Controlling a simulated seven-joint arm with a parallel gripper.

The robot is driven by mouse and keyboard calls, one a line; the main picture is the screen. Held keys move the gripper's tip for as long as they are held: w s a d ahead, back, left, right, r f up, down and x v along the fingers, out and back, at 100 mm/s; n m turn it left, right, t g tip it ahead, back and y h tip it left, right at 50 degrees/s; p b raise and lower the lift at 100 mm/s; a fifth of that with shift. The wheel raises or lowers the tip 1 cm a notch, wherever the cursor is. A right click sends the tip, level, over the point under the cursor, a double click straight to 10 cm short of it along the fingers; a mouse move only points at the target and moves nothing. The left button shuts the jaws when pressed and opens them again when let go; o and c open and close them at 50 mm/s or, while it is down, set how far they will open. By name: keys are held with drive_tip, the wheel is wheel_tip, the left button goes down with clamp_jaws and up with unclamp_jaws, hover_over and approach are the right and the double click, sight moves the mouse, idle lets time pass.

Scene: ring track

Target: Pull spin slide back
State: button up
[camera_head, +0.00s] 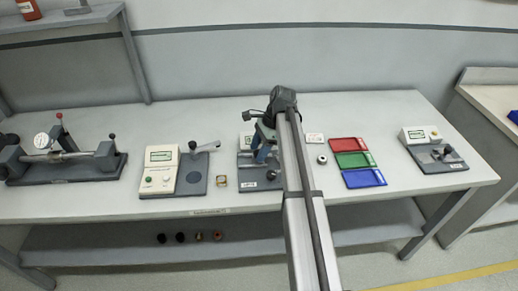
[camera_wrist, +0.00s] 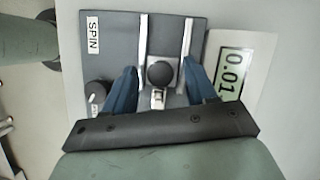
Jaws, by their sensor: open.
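The spin station is a dark grey plate (camera_wrist: 115,60) with a white SPIN label, seen close in the wrist view. Its slide has a round black knob (camera_wrist: 160,73) on a small metal carriage between two light rails (camera_wrist: 187,48). My gripper (camera_wrist: 162,85) is open, with one blue finger on each side of the knob and gaps between. Whether a finger touches the knob I cannot tell. In the head view the spin station (camera_head: 262,185) is mostly hidden behind my arm and gripper.
A display (camera_wrist: 233,73) reading 0.01 stands beside the plate, with a small dial (camera_wrist: 97,92) opposite. Along the bench (camera_head: 300,110) are a dial-gauge fixture (camera_head: 65,165), a lever station (camera_head: 195,172), red, green and blue trays (camera_head: 352,160), and another station (camera_head: 435,150) at right.

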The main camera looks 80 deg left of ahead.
clamp_jaws()
idle(0.6)
